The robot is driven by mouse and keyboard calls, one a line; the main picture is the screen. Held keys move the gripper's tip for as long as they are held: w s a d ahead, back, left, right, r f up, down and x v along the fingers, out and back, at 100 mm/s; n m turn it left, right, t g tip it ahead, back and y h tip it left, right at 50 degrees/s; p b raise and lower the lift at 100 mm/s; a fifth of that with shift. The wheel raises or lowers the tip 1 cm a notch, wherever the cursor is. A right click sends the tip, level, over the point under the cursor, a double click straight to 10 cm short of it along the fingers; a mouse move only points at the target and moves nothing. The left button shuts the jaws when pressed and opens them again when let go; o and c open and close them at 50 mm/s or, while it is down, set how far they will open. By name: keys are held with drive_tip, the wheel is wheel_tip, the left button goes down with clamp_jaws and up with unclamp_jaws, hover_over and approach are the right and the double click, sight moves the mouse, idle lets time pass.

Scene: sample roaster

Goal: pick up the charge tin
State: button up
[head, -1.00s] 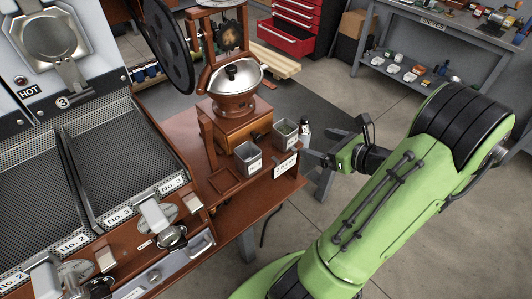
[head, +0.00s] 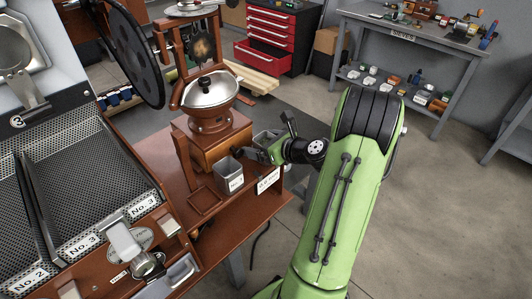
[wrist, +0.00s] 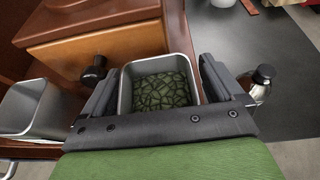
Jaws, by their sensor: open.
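A grey square tin holding green beans (wrist: 158,88), which I take to be the charge tin, stands upright on the wooden bench. In the wrist view it sits between the two fingers of my open gripper (wrist: 160,92), one finger on each side. I cannot tell whether the fingers touch its walls. In the head view its rim (head: 264,136) shows behind my gripper (head: 258,153), which partly hides it. A second grey tin (head: 228,178) stands to its left, and also shows at the left of the wrist view (wrist: 28,112).
A wooden grinder base with a drawer (head: 218,150) and dark knob (wrist: 94,70) is close behind the tins. A white label card (head: 268,181) is at the bench's front edge.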

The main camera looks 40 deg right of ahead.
drive_tip(key=shift+r, duration=0.1)
drive_tip(key=c, duration=1.2)
wheel_tip(320, 180, up, 28)
drive_tip(key=p, duration=1.2)
